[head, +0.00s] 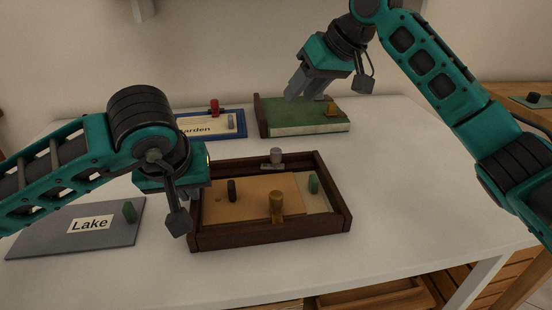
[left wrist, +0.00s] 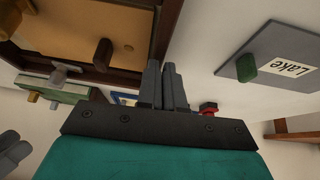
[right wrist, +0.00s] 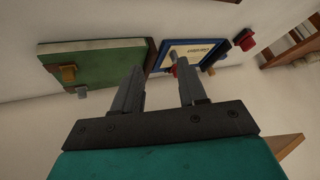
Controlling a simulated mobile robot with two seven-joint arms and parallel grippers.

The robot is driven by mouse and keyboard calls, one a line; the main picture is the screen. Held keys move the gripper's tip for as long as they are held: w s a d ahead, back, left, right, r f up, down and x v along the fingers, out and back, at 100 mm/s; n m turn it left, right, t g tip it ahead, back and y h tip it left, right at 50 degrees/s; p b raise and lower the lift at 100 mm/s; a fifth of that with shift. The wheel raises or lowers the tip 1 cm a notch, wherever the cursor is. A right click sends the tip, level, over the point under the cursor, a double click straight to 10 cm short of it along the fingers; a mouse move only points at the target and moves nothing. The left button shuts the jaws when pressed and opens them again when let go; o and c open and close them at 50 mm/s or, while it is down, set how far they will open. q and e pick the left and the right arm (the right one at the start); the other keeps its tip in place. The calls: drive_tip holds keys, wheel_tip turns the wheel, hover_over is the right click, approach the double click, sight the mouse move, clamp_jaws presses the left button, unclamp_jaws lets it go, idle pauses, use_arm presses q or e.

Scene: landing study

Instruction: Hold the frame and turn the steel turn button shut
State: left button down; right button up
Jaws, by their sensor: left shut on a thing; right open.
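The dark wooden frame (head: 348,215) lies flat on the white table with a tan board (head: 255,190) inside it. The steel turn button (head: 277,157) is a grey knob with a flat bar at the frame's far rim. It also shows in the left wrist view (left wrist: 60,76); I cannot tell its exact angle. My left gripper (left wrist: 166,66) is shut on the frame's left rim; in the head view my arm hides the fingertips. My right gripper (head: 294,88) is open and empty, above and behind the frame, near the green panel (head: 300,112).
A grey "Lake" plaque (head: 60,238) lies at left. A blue-edged "Garden" frame (head: 240,123) lies behind. The table is clear right of the frame.

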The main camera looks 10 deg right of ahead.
sight(277, 152)
drive_tip(key=shift+s+a+f+n+g+h, duration=0.4)
drive_tip(key=shift+s+a+f+n, duration=0.4)
drive_tip(key=shift+f, duration=0.85)
drive_tip(key=shift+s+a+f+n+g+h, duration=0.45)
drive_tip(key=shift+a+f+n, duration=0.6)
drive_tip(key=shift+f, duration=0.6)
drive_tip(key=shift+s+a+f+n+g+h, duration=0.25)
drive_tip(key=shift+s+a+f+n+g, duration=0.45)
drive_tip(key=shift+f, duration=0.95)
drive_tip(key=shift+s+a, duration=0.1)
drive_tip(key=shift+a, duration=0.1)
drive_tip(key=shift+a+n, duration=0.1)
drive_tip(key=shift+n, duration=0.15)
clamp_jaws()
